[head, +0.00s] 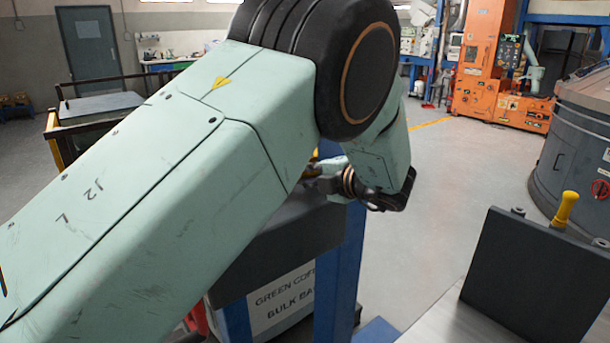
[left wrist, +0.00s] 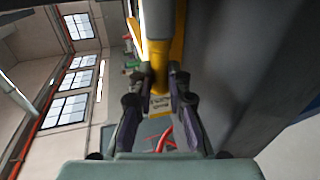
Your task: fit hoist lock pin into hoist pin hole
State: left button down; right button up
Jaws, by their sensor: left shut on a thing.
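My left arm crosses the head view from the left, and its gripper (head: 325,183) is partly hidden behind the wrist and the dark frame. In the left wrist view the left gripper (left wrist: 160,78) is shut on a bright yellow rod-like piece (left wrist: 157,50), which looks like the hoist lock pin's handle. The pin's far end is hidden. A yellow bracket (left wrist: 178,42) shows right behind it. I cannot make out the hoist pin hole in either view. My right gripper is not in view.
A dark box (head: 285,240) on blue posts (head: 338,270) stands beneath the wrist, with a white sign (head: 281,298).

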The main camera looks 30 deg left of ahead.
pick_arm(q)
jog(key=shift+w, duration=0.1)
jog(key=c, duration=1.2)
grip_release()
jog(key=shift+w+d, duration=0.1)
jog(key=shift+s, duration=0.2)
jog(key=s+a, duration=0.1)
jog(key=s, duration=0.2)
jog(key=s+a+b, duration=0.1)
jog(key=s, duration=0.2)
jog(key=s+a+b, duration=0.1)
jog(key=s+a, duration=0.1)
jog(key=shift+s+f, duration=0.1)
jog(key=shift+s, duration=0.3)
jog(key=shift+s+a, duration=0.15)
jog(key=shift+s, duration=0.25)
jog(key=shift+w, duration=0.1)
